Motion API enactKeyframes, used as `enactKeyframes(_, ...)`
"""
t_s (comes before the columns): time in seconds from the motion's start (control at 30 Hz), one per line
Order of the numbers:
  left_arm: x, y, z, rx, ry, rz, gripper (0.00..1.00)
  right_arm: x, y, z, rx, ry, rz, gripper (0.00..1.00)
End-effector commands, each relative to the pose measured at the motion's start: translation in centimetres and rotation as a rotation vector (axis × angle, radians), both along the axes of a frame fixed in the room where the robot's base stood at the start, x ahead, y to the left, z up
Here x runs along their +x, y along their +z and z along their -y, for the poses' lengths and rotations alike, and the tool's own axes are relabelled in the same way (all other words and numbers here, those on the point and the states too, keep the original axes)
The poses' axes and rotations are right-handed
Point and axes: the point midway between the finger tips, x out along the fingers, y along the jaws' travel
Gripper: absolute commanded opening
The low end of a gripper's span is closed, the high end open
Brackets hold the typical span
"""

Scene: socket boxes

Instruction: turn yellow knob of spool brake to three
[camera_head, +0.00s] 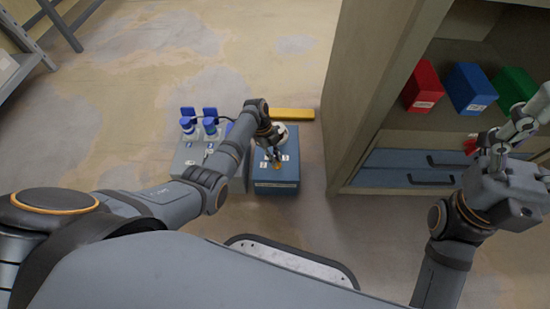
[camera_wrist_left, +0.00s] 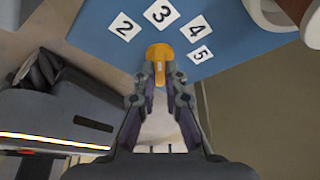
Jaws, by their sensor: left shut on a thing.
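The spool brake is a blue box (camera_head: 276,181) on the floor, with white number labels on its top. Its yellow knob (camera_wrist_left: 158,55) shows in the left wrist view, below the labels 2, 3 (camera_wrist_left: 161,13), 4 and 5. The knob's upper end lies just under the 3 label. My left gripper (camera_wrist_left: 160,76) is shut on the yellow knob, with a finger on each side. In the head view the left gripper (camera_head: 275,158) is over the box top and partly hides the knob. My right gripper (camera_head: 512,135) is raised at the right, away from the box; its finger opening is unclear.
A grey box (camera_head: 190,160) with blue plugs stands left of the blue box. A yellow bar (camera_head: 293,115) lies behind it. A cabinet (camera_head: 365,90) on the right holds red (camera_head: 422,88), blue (camera_head: 470,88) and green (camera_head: 514,90) boxes. Floor is open at upper left.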

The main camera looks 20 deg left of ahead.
Motion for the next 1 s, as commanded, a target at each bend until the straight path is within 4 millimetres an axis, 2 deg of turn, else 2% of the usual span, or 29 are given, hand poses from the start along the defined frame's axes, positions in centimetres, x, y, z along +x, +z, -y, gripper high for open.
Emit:
enactKeyframes(0.63, -0.05, -0.06, 0.02, 0.001, -0.057, -0.002, 0.00, 0.06, -0.05, 0.00, 0.000, 0.000, -0.002, 0.72)
enactKeyframes(0.67, -0.05, -0.06, 0.02, 0.001, -0.056, -0.002, 0.12, 0.05, -0.04, 0.00, 0.000, 0.000, -0.002, 0.72)
enactKeyframes(0.8, -0.04, -0.06, 0.01, 0.001, -0.056, -0.002, 0.30, 0.05, -0.04, 0.00, 0.000, 0.000, -0.002, 0.72)
enactKeyframes(0.83, -0.03, -0.06, 0.01, 0.001, -0.056, -0.002, 0.33, 0.05, -0.04, 0.00, 0.000, 0.000, -0.002, 0.72)
enactKeyframes(1.0, 0.00, -0.03, 0.01, 0.000, -0.056, -0.001, 0.33, 0.04, -0.04, 0.00, 0.000, 0.000, -0.001, 0.72)
